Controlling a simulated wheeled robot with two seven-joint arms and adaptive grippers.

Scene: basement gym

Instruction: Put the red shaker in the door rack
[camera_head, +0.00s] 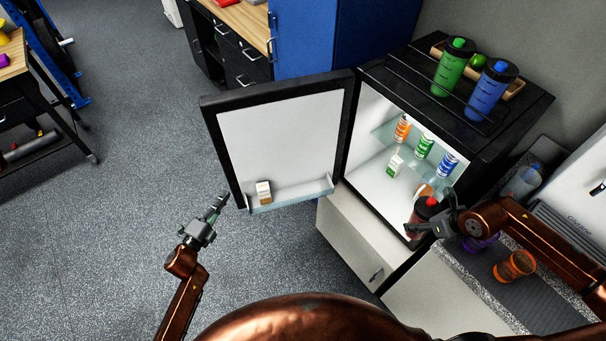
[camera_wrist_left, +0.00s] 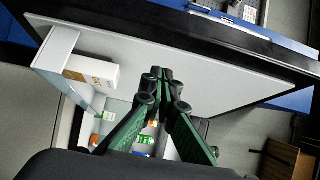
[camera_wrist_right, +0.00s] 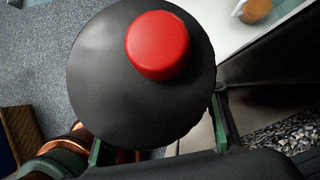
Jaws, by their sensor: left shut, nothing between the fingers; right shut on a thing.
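The red shaker (camera_head: 417,217), with a black lid and red cap, is upright at the front right of the open mini fridge. My right gripper (camera_head: 413,229) is shut on it. In the right wrist view its red cap (camera_wrist_right: 158,45) and black lid fill the middle and hide its body. The door rack (camera_head: 305,190) is a clear tray low on the inside of the open fridge door (camera_head: 278,140). A small white carton (camera_head: 263,190) stands at its left end; the rest looks empty. My left gripper (camera_head: 221,198) is shut and empty, left of the door's lower corner.
The fridge holds orange, green and blue cans (camera_head: 424,147) on a glass shelf and a small carton (camera_head: 394,164) below. Green (camera_head: 450,68) and blue (camera_head: 490,92) shakers stand on top. An orange cup (camera_head: 514,266) lies on the right counter. The floor left of the door is clear.

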